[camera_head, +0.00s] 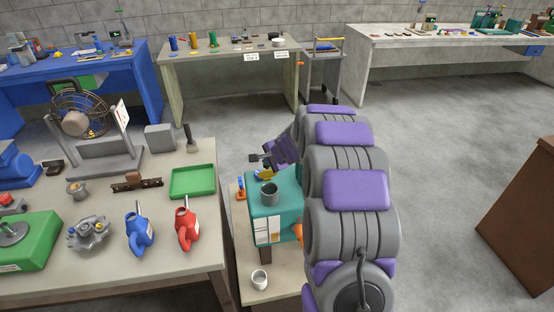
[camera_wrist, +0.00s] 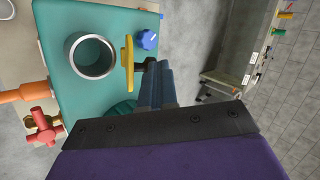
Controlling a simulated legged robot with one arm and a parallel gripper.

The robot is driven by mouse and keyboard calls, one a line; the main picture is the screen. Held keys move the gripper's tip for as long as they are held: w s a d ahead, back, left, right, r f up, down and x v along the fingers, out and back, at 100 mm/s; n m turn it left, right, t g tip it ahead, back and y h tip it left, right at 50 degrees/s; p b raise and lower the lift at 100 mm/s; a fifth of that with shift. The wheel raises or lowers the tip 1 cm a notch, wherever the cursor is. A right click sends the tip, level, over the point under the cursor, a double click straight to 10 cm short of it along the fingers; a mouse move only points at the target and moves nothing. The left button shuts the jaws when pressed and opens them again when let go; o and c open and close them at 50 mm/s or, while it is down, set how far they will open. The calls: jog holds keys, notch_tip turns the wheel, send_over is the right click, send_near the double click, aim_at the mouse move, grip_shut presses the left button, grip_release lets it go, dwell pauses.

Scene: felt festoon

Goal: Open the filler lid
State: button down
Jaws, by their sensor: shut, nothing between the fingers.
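A teal machine box (camera_head: 285,212) carries a grey filler neck (camera_head: 269,194) on its top. The neck's round mouth is uncovered in the wrist view (camera_wrist: 91,55). The yellow filler lid (camera_wrist: 127,65) stands edge-on beside the neck, on the side towards my gripper. In the head view the lid (camera_head: 263,174) shows low behind the neck. My gripper (camera_wrist: 148,68) is shut and empty, with its tips close beside the lid's outer face; I cannot tell if they touch. In the head view my gripper (camera_head: 256,158) is just above and behind the lid.
A blue knob (camera_wrist: 148,39) sits on the box top close to the lid and fingertips. A red valve handle (camera_wrist: 40,117) and an orange pipe (camera_wrist: 22,92) are at the box's side. A white cup (camera_head: 259,280) stands in front. A cluttered bench (camera_head: 190,262) is at left.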

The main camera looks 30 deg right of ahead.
jog(key=shift+a, duration=0.45)
jog(key=shift+d+p, duration=0.8)
jog(key=shift+d, duration=0.25)
jog(key=shift+w+d+r+p, duration=0.1)
jog(key=shift+w+d+p, duration=0.15)
jog(key=shift+d+p, duration=0.65)
jog(key=shift+a+g+p, duration=0.3)
jog(key=shift+a+p, duration=0.05)
jog(key=shift+p, duration=0.45)
jog(key=p, duration=0.1)
jog(key=a+p, duration=0.1)
jog(key=p, duration=0.1)
jog(key=shift+w+a+r, duration=0.25)
jog(key=shift+w+a, duration=0.05)
jog(key=shift+f, duration=0.25)
jog(key=shift+d, duration=0.25)
jog(key=shift+d+r+g+p, duration=0.15)
jog(key=shift+d+g+p, duration=0.15)
jog(key=shift+p, duration=0.65)
jog(key=w+p, duration=0.1)
jog(key=p, duration=0.5)
jog(key=shift+a+g+y, duration=0.2)
jog(key=shift+g+y, duration=0.1)
jog(key=shift+g, duration=0.1)
jog(key=shift+f, duration=0.2)
